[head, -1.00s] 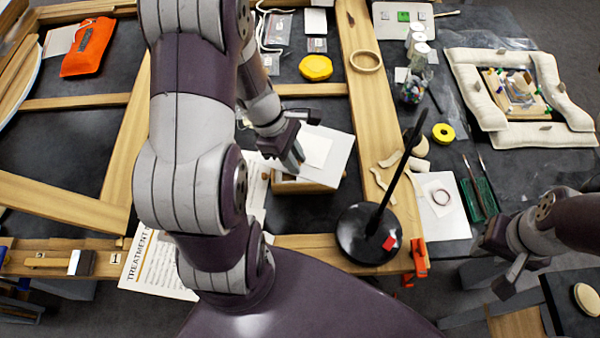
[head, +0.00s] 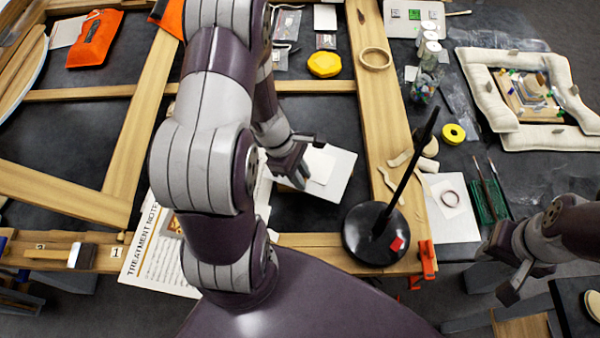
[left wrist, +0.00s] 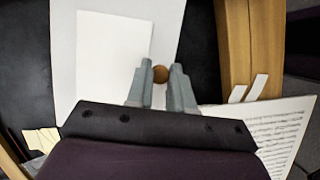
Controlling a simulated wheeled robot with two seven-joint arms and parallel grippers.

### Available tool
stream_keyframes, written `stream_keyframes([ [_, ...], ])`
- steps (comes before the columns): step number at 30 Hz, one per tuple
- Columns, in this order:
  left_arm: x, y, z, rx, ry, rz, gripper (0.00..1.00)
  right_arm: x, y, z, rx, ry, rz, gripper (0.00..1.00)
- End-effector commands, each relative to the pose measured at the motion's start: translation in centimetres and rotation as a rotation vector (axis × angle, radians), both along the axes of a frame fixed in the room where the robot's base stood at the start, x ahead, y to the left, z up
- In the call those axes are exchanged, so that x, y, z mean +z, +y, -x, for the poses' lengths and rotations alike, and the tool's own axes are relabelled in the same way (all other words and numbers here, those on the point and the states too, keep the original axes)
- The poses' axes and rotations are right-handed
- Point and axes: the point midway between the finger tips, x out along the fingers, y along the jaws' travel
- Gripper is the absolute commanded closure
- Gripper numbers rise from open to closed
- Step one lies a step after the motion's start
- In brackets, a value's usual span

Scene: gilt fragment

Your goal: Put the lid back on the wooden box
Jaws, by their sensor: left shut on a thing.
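The lid (head: 343,170) looks like a pale flat panel with a whiter sheet on it. It also fills the upper left of the left wrist view (left wrist: 172,30). My left gripper (head: 302,178) is at its left side. In the left wrist view its fingers (left wrist: 160,80) are closed on a round brown knob (left wrist: 160,73). The panel hides nearly all of the wooden box; only a small wood sliver (head: 285,186) shows at its near left. I cannot tell whether panel and box touch.
Wooden frame bars (head: 375,100) surround the dark area. A black stand (head: 375,235) with an upright rod is close to the right. A treatment note sheet (head: 160,250) lies at the left. A yellow object (head: 324,64) is farther back.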

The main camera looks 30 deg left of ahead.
Motion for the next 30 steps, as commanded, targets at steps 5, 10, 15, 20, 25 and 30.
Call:
stream_keyframes([
  [5,-0.2,0.0,0.0,0.000,0.000,0.000,0.53,-0.2,0.0,0.0,0.000,0.000,0.000,0.62],
  [10,-0.2,0.0,0.0,0.000,0.000,0.000,0.53,-0.2,0.0,0.0,0.000,0.000,0.000,0.62],
  [15,1.0,0.0,0.0,0.000,-0.001,0.000,0.53,0.9,0.0,0.0,0.000,0.000,0.000,0.62],
  [20,4.2,1.3,0.1,0.002,-0.006,-0.003,0.53,1.5,0.0,0.0,0.000,0.000,0.000,0.62],
  [25,8.4,3.1,0.4,0.001,-0.005,-0.004,0.53,1.7,0.0,0.0,0.000,0.000,0.000,0.62],
  [30,11.2,4.2,0.6,0.001,-0.003,-0.001,0.53,1.6,0.0,0.0,0.000,0.000,0.000,0.62],
])
